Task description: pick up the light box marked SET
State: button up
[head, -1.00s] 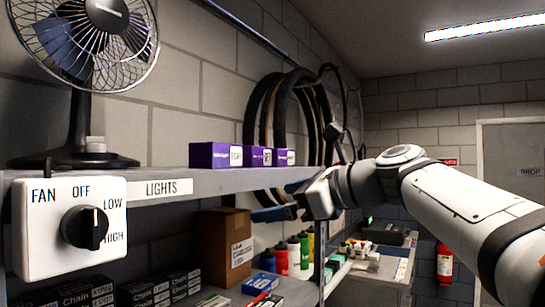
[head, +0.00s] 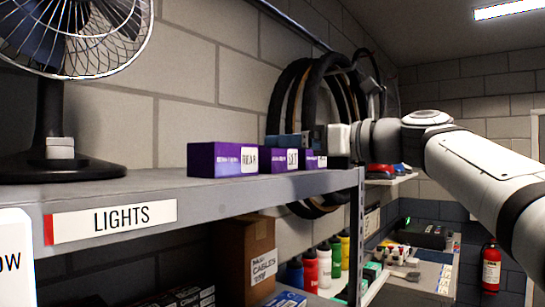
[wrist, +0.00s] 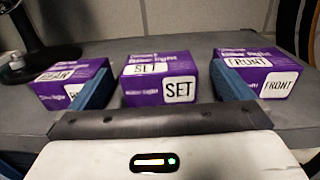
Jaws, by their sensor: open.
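The purple light box marked SET (head: 283,158) stands on the shelf between two like boxes. In the wrist view the SET box (wrist: 158,78) is in the middle, straight ahead of my gripper (wrist: 172,90). My gripper is open and empty, its blue fingers spread to either side of the SET box's front. The left finger overlaps the REAR box (wrist: 72,82) in the picture, and the right finger overlaps the FRONT box (wrist: 255,72). I cannot tell whether the fingers touch any box.
The boxes stand on a grey shelf (head: 130,190) labelled LIGHTS, with a black fan (head: 60,150) at its left. Tyres (head: 290,95) hang on the wall behind. Narrow gaps separate the SET box from its neighbours. Bottles (head: 324,265) and a cardboard box (head: 250,250) are below.

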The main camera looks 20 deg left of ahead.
jog(key=x, duration=0.2)
jog(key=p+x, duration=0.1)
jog(key=x, duration=0.3)
jog(key=shift+s+f+p, duration=0.15)
jog(key=shift+f+p, duration=0.15)
jog(key=shift+f, duration=0.05)
jog(key=c, duration=0.9)
